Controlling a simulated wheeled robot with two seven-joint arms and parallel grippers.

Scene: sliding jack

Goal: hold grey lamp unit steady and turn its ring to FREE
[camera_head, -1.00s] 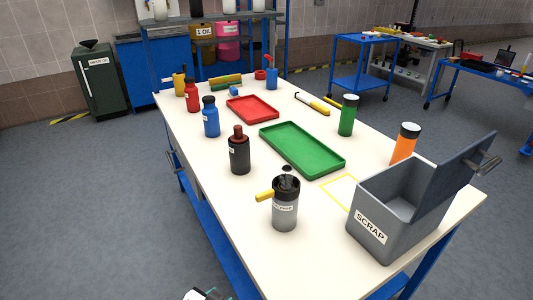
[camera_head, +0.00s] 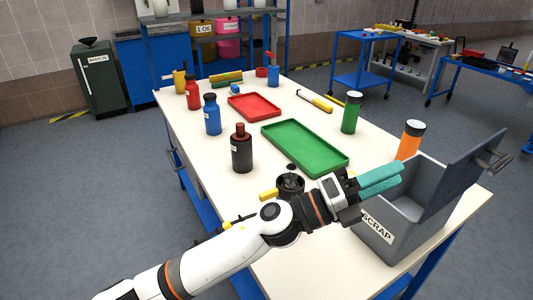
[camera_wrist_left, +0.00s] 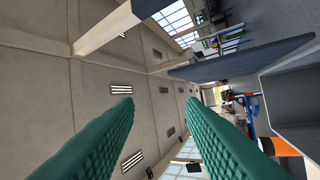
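The grey lamp unit (camera_head: 290,184) stands on the table near its front. Only its dark top and the yellow lever (camera_head: 268,194) sticking out to the left show; my left arm hides its body and label. My left gripper (camera_head: 384,178) is past the lamp unit to the right, above the grey scrap bin's left side. In the left wrist view its two green ribbed fingers (camera_wrist_left: 160,102) are apart with nothing between them. My right gripper is not in view.
The grey SCRAP bin (camera_head: 378,236) with its lid raised stands at the right front, close to my left gripper. A green tray (camera_head: 338,172), a dark bottle with a red cap (camera_head: 242,150) and an orange-bodied can (camera_head: 408,145) stand around the lamp unit.

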